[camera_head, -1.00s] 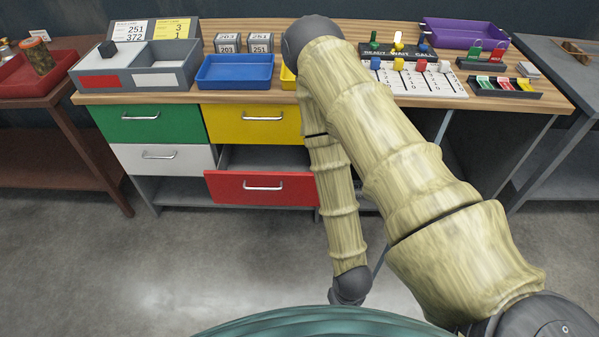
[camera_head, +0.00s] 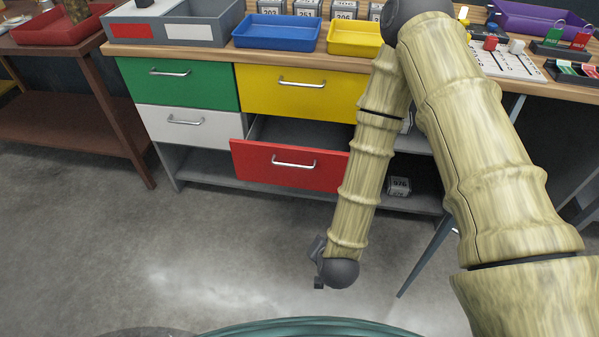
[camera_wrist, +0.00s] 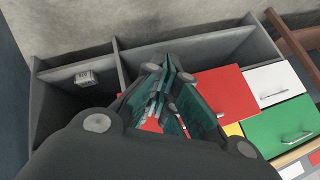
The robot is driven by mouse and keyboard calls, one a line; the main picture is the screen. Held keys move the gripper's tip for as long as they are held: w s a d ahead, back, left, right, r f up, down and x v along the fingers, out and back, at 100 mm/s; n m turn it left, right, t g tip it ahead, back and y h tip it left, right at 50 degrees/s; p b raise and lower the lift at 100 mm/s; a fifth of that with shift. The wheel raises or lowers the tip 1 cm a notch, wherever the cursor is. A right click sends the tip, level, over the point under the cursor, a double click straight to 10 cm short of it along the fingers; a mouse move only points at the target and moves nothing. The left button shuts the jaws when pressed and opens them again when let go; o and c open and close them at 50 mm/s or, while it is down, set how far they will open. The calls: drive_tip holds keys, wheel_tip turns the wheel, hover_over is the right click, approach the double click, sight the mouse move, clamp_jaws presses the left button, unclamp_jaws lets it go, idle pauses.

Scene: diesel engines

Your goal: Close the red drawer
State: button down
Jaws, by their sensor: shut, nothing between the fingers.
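The red drawer (camera_head: 268,162) is pulled out from the lower right of the drawer block, with its grey inside (camera_head: 300,132) showing. It has a silver bar handle (camera_head: 294,163) on its front. My gripper (camera_wrist: 160,90) is shut and empty, with teal finger pads.
The green drawer (camera_head: 185,86), yellow drawer (camera_head: 270,94) and white drawer (camera_head: 172,125) sit flush. A grey lower shelf (camera_head: 215,180) runs beneath, with a small numbered box (camera_head: 399,186). Trays stand on the bench top. The floor (camera_head: 200,250) in front is clear.

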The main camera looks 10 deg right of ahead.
drive_tip(key=w+a+r+m+t+h+b, duration=0.15)
drive_tip(key=w+a+m+t+b, duration=0.35)
drive_tip(key=w+b, duration=0.55)
drive_tip(key=m+t+h+b, duration=0.45)
drive_tip(key=m+b, duration=0.45)
drive_tip(key=b, duration=0.3)
approach(301, 152)
drive_tip(key=shift+g, duration=0.25)
drive_tip(key=b+x, duration=0.4)
drive_tip(key=x, duration=0.1)
drive_tip(key=shift+w+d+b, duration=0.1)
drive_tip(key=shift+w+b, duration=0.2)
drive_tip(key=shift+w, duration=0.05)
drive_tip(key=shift+w+d+r, duration=0.1)
drive_tip(key=shift+w+d, duration=0.1)
drive_tip(key=shift+w, duration=0.5)
drive_tip(key=shift+w, duration=0.1)
